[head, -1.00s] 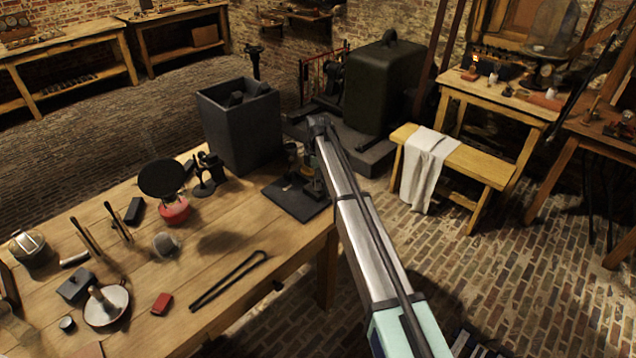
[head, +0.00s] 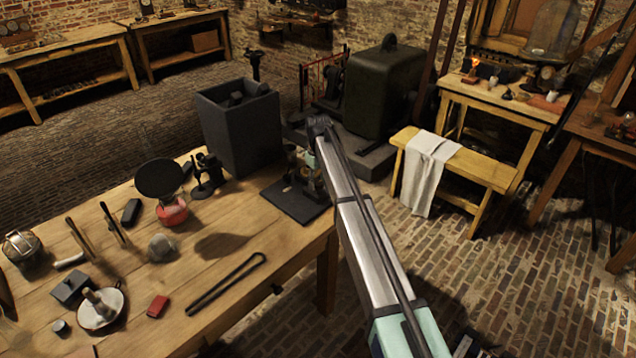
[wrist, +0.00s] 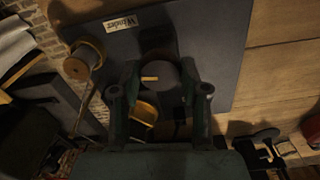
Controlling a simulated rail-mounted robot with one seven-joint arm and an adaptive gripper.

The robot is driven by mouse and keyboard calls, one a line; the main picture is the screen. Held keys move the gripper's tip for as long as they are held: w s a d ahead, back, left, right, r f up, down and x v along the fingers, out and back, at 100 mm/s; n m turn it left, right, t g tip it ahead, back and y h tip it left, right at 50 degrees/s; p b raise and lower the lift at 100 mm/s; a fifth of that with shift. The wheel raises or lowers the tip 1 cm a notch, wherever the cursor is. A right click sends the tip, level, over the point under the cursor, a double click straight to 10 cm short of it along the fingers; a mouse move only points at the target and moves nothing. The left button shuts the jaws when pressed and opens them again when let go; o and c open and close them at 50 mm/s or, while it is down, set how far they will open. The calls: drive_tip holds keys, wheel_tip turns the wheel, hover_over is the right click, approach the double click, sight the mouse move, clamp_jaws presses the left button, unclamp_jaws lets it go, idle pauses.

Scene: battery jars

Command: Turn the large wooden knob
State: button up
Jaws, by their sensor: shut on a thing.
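In the wrist view, a dark round knob (wrist: 172,88) with a short pale yellow mark on its face sits between the two fingers of my gripper (wrist: 160,88). The fingers are shut on it from either side. It looks dark grey here; I cannot make out wood grain. The winder's dark base board (wrist: 215,35) carries a label (wrist: 121,22) reading "Winder". A wooden spool (wrist: 84,62) stands at its left. In the head view, the board (head: 300,205) lies at the table's far right corner, and my arm hides most of the winder.
A tall dark open box (head: 240,130) stands just left of the winder. A telegraph-like black device (head: 207,175), a red-based lamp (head: 172,210), tongs (head: 226,284) and a small red block (head: 157,306) lie on the wooden table (head: 290,255). A bench with a cloth (head: 424,170) stands beyond.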

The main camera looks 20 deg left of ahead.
drive_tip(key=m, duration=0.4)
drive_tip(key=shift+s+f+m+b, duration=0.1)
drive_tip(key=shift+f+m+b, duration=0.05)
drive_tip(key=shift+m+b, duration=0.2)
drive_tip(key=m, duration=0.5)
drive_tip(key=shift+m, duration=0.25)
drive_tip(key=m, duration=0.4)
drive_tip(key=shift+m+b, duration=0.3)
drive_tip(key=shift+b, duration=0.1)
drive_tip(key=m, duration=1.3)
drive_tip(key=shift+m+b, duration=0.3)
drive_tip(key=m, duration=0.9)
